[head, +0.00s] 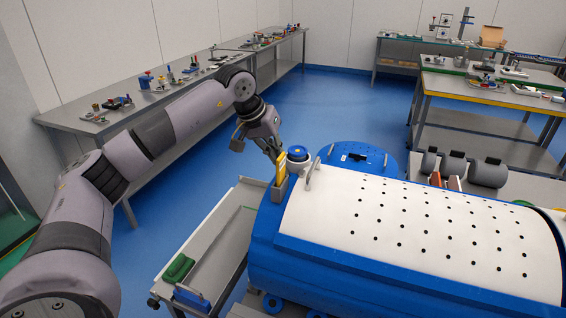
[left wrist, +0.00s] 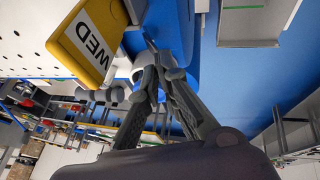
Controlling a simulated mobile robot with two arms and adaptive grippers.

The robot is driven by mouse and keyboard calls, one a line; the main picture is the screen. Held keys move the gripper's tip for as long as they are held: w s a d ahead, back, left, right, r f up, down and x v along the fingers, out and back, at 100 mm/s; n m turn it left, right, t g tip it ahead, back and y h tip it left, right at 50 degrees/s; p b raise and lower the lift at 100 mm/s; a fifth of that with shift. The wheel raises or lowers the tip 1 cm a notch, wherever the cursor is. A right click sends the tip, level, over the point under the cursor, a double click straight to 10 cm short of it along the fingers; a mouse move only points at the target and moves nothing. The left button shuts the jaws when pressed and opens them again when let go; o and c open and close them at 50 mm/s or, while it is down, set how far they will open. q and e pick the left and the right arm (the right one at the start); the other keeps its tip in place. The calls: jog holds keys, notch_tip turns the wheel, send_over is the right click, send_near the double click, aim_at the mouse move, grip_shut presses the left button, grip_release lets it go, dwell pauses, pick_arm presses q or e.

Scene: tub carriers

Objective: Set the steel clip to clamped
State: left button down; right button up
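The yellow tag (left wrist: 88,42), lettered "WED", is left of the fingertips. A thin grey metal piece (left wrist: 150,44) lies just past the fingertips; it may be part of the steel clip. I cannot tell the clip's position or whether the fingers touch it. My right gripper is not in view.
A white canister with a blue cap (head: 297,155) stands beside the tag. A white perforated cover (head: 420,225) lies over the blue body. A grey cart (head: 215,240) stands in front left. A long bench (head: 140,103) lines the left wall. Blue floor (head: 345,110) is clear behind.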

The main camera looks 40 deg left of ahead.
pick_arm(q)
jog(key=shift+s+a+f+n+t+h+b, duration=0.15)
jog(key=shift+a+f+n+t+h+b, duration=0.4)
jog(key=shift+h+b, duration=1.45)
jog(key=shift+s+a+f+n+t+h+b, duration=0.2)
jog(key=shift+a+f+t+h+b, duration=0.4)
jog(key=shift+b, duration=2.65)
jog(key=shift+s+a+f+n+t+h+b, duration=0.1)
jog(key=shift+a+f+n+t+h+b, duration=0.4)
jog(key=shift+h+b, duration=1.6)
jog(key=shift+a+f+g+y+b, duration=0.1)
jog(key=shift+a+g+y+b, duration=0.15)
jog(key=shift+y+b, duration=0.25)
jog(key=c, duration=1.8)
grip_release()
jog(key=v, duration=1.2)
